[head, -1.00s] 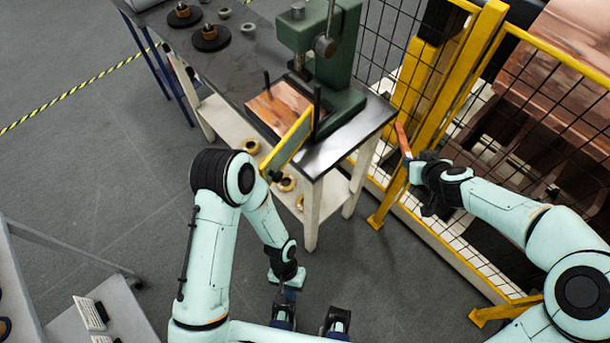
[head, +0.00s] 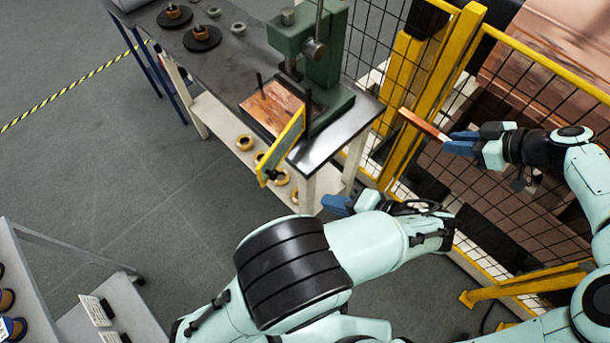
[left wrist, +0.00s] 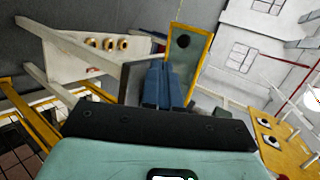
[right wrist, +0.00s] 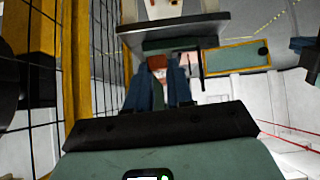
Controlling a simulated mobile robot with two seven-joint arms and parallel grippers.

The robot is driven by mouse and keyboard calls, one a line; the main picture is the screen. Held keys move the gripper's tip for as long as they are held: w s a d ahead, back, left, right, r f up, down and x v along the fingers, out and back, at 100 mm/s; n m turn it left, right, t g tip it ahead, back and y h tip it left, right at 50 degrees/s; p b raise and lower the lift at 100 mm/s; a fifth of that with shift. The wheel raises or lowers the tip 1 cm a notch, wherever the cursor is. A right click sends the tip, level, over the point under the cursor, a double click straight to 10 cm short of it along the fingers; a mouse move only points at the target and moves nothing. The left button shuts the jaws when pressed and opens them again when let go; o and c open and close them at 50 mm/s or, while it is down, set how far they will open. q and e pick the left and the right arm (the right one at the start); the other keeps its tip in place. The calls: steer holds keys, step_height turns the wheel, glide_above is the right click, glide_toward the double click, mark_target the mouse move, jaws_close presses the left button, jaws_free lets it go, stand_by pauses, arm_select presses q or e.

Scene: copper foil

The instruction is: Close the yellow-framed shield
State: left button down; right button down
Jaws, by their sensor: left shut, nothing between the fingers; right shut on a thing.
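The yellow-framed shield (head: 282,146) is a flat panel hinged at a dark post beside the green press (head: 322,47). It is swung out, standing on edge past the bench's front edge; it also shows in the left wrist view (left wrist: 186,52) and the right wrist view (right wrist: 237,57). My left gripper (head: 335,204) is shut and empty, apart from the shield and to its lower right in the head view. Its blue fingers (left wrist: 163,85) overlap the shield's lower part in the left wrist view. My right gripper (head: 462,143) is shut on a copper strip (head: 422,124).
A copper sheet (head: 272,107) lies at the press on the dark-topped bench (head: 235,73). Several brass rings sit on the lower shelf (head: 219,120). A yellow-framed mesh fence (head: 520,120) stands at the right. A grey cart (head: 60,250) is at lower left. Floor between is clear.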

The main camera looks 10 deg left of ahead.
step_height(320, 180, up, 2)
steer(key=shift+d+r+p, duration=0.1)
steer(key=shift+r+p, duration=0.05)
steer(key=shift+p, duration=0.3)
steer(key=shift+w+r, duration=0.1)
steer(key=shift+w, duration=0.05)
arm_select(q)
steer(key=w+a+f, duration=0.2)
steer(key=w+a, duration=0.3)
steer(key=a, duration=0.6)
steer(key=shift+w+f, duration=0.15)
steer(key=shift+f, duration=0.2)
steer(key=shift+t, duration=0.3)
